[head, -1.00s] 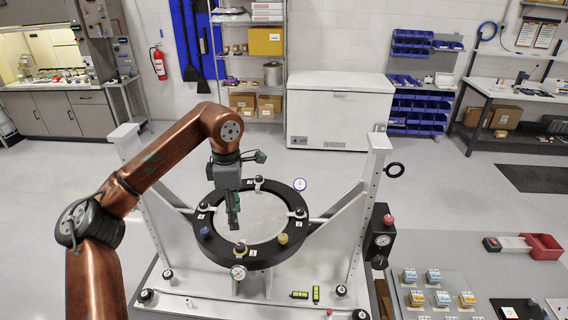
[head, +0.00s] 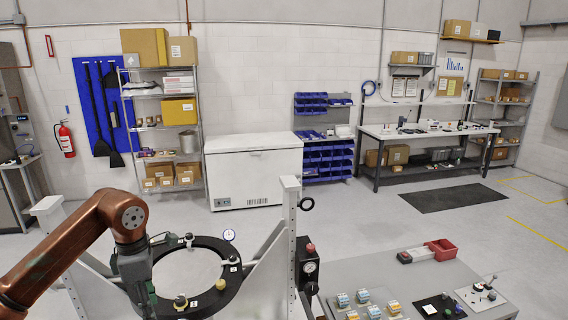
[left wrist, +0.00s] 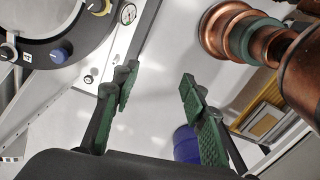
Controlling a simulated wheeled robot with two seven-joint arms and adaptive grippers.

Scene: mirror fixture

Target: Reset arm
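My left arm comes in from the left in the head view, and its gripper (head: 150,298) points down in front of the left part of a black ring (head: 234,278) on a white fixture (head: 290,235). In the left wrist view the two green-padded fingers (left wrist: 158,92) stand wide apart with nothing between them. There the ring (left wrist: 85,38) lies at the upper left, with a blue knob (left wrist: 61,54), a yellow knob and a dial gauge (left wrist: 128,14), apart from the fingers. My right gripper is in neither view.
Right of the fixture stands a grey table (head: 400,270) with switches and a red bin (head: 442,249). Behind are a white chest freezer (head: 255,175), a shelf of boxes and a workbench (head: 430,137). A blue cylinder (left wrist: 187,145) shows beyond the fingers.

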